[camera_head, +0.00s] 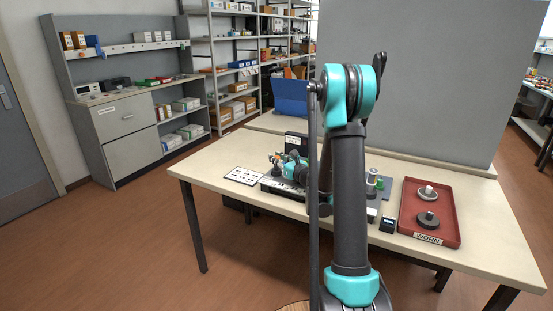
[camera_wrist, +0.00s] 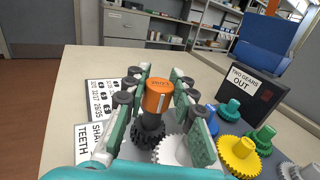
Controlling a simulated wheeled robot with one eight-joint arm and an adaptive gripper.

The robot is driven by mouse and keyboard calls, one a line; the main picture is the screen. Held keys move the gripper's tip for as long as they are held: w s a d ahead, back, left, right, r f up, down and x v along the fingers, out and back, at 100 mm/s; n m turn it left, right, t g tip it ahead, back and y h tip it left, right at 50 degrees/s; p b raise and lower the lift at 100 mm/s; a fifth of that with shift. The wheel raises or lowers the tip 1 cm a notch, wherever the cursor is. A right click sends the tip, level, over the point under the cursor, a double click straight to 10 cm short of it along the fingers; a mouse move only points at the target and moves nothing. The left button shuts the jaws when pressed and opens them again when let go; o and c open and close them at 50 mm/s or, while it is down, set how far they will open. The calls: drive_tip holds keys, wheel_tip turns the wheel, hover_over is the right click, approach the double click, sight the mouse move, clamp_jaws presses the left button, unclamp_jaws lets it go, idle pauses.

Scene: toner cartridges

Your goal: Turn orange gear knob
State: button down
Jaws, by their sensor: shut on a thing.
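The orange gear knob (camera_wrist: 158,95) stands upright in the wrist view, with small writing on its top edge. A black toothed gear (camera_wrist: 147,134) sits right below it. My gripper (camera_wrist: 156,92) has its two green-and-black fingers on either side of the orange knob, shut on it. In the head view my gripper (camera_head: 290,170) is low over the gear device on the table, partly behind my arm. The orange knob is only a small spot there. A white gear (camera_wrist: 172,150) lies beside the black gear, partly hidden by the right finger.
Yellow gear (camera_wrist: 239,152), green-knobbed gear (camera_wrist: 262,138) and blue knob (camera_wrist: 212,125) stand to the right. A black "TWO GEARS OUT" sign (camera_wrist: 250,91) stands behind. A printed card (camera_wrist: 108,96) lies left. A red "WORN" tray (camera_head: 445,236) holds two gears.

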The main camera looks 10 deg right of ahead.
drive_tip(key=shift+n+g+y, duration=0.6)
drive_tip(key=shift+n+y, duration=0.2)
drive_tip(key=shift+y, duration=0.3)
drive_tip(key=c, duration=1.2)
unclamp_jaws()
drive_tip(key=v, duration=1.2)
drive_tip(key=shift+w+d, duration=0.1)
drive_tip(key=shift+d, duration=0.05)
